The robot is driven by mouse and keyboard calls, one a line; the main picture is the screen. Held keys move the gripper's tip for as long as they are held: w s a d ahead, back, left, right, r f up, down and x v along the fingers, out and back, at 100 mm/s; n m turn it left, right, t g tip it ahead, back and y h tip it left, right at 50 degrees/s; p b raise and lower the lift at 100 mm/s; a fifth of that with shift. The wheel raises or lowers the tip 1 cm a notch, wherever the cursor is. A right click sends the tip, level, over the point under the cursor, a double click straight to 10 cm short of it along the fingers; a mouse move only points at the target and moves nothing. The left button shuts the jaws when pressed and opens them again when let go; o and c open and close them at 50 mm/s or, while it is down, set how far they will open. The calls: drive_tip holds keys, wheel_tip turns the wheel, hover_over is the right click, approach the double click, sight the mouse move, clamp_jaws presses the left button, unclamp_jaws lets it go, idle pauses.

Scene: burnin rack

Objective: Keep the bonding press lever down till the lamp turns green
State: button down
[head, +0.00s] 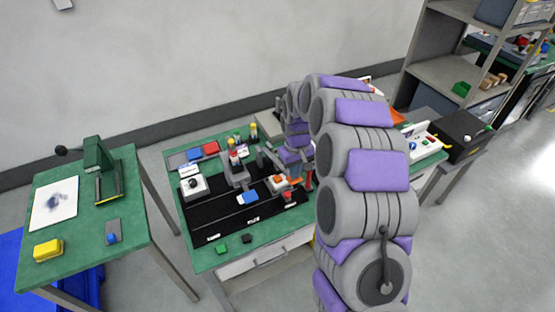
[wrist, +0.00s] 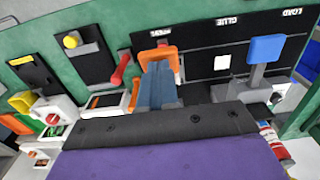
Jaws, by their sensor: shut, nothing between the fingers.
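My gripper (wrist: 158,68) is shut and empty, pointing down at the press end of the middle bench. Its fingertips overlap an orange bracket-shaped part (wrist: 157,53) beside the PRESS label, which looks like part of the bonding press; the orange part also shows in the head view (head: 278,181). I cannot tell whether they touch, or whether the lever is down. A red handle (wrist: 121,69) stands just left of the orange part in the wrist view. A small coloured stack (head: 233,157), perhaps a lamp, stands behind the tracks; I cannot tell any lit colour.
Black tracks (head: 222,224) cross the green bench, with a blue block (head: 248,197) on them. A blue paddle on a grey post (wrist: 265,49) stands near the GLUE and LOAD labels. Shelves stand right.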

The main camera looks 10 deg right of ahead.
wheel_tip(320, 180, up, 13)
drive_tip(key=w+p, duration=0.1)
drive_tip(key=p, duration=0.4)
drive_tip(key=shift+a+r, duration=0.2)
idle(0.9)
idle(0.4)
drive_tip(key=s+a+r+m+g+b, duration=0.1)
drive_tip(key=s+r, duration=0.2)
drive_tip(key=s, duration=0.8)
drive_tip(key=s+r+b, duration=0.1)
drive_tip(key=s+r, duration=0.2)
drive_tip(key=s, duration=0.8)
drive_tip(key=s+f+m+b, duration=0.1)
drive_tip(key=s+f+m, duration=0.1)
drive_tip(key=s, duration=1.8)
drive_tip(key=shift+d+f+m+g, duration=0.3)
drive_tip(key=shift+d+f+g, duration=0.1)
drive_tip(key=shift+d, duration=0.05)
